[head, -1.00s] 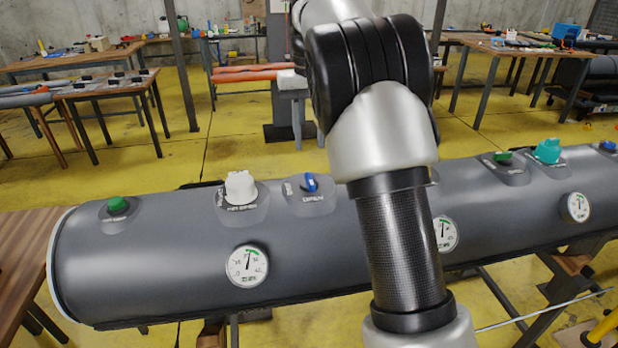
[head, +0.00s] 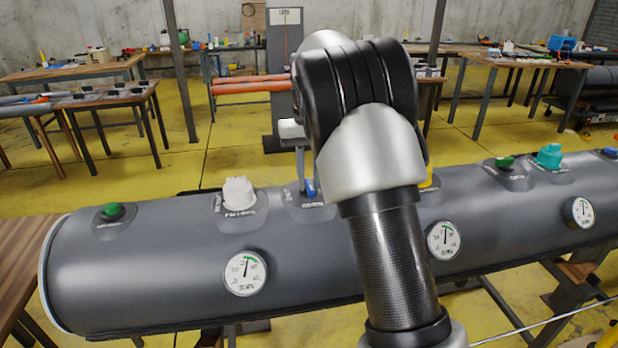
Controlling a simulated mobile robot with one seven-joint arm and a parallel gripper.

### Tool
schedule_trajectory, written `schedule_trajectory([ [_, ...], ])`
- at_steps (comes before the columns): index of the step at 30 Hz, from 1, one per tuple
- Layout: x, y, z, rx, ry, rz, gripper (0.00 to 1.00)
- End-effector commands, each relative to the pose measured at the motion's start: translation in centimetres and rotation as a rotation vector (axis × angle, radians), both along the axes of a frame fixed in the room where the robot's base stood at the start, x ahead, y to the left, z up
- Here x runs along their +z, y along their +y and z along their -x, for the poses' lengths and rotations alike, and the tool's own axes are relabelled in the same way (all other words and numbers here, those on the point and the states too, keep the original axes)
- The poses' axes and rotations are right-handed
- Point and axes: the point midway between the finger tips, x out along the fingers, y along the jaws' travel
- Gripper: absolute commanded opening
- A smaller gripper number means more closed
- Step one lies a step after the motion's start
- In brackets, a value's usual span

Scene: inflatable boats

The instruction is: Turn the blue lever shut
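The blue lever (head: 311,188) sits on a dark patch on top of the grey inflatable tube (head: 150,255), just left of my forearm. It is partly hidden by my arm and gripper. My gripper (head: 304,186) hangs behind my arm, with its pale hand above and its thin grey fingers pointing down at the blue lever. The fingertips appear at or right beside the lever; I cannot tell whether they touch it. Whether the fingers are open or shut is too small and hidden to tell.
A green knob (head: 112,211) and a white valve cap (head: 239,193) lie left of the lever. A yellow part (head: 428,178), a green knob (head: 505,162) and a teal cap (head: 549,155) lie right. Gauges (head: 245,273) line the tube's front. Tables stand behind.

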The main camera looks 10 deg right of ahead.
Motion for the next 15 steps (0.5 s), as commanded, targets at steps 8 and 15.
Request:
schedule_trajectory([
  [8,0.04,0.00,0.00,-0.002,0.000,0.000,0.00],
  [15,0.27,0.05,0.01,-0.055,0.001,0.000,0.00],
])
